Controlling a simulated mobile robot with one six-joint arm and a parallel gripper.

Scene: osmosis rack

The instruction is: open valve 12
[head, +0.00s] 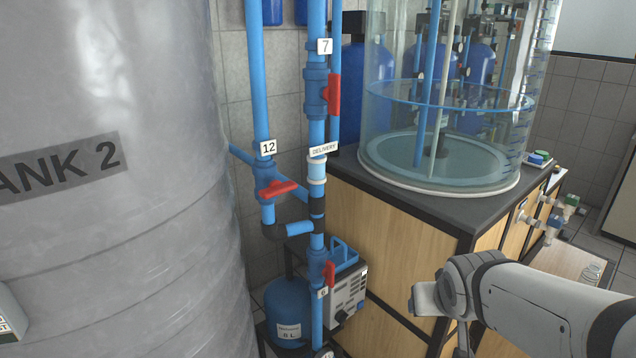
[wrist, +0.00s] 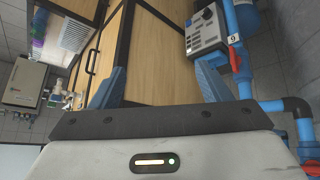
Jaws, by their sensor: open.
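Valve 12 (head: 266,180) is on a blue vertical pipe beside the tank in the head view, under a white "12" label (head: 268,148). Its red handle (head: 280,189) lies crosswise to that pipe, pointing right. My gripper (wrist: 158,84) is open and empty in the wrist view, its two blue fingers wide apart before wooden cabinet panels. In the head view its end is at lower right, apart from the valve, and the fingers cannot be made out. A red part (wrist: 283,136) shows at the lower right of the wrist view; its label is not readable.
Grey Tank 2 (head: 110,230) fills the left side. A pump box (head: 347,292), blue vessel (head: 288,310) and wooden cabinet (head: 390,235) under a clear tank stand close by.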

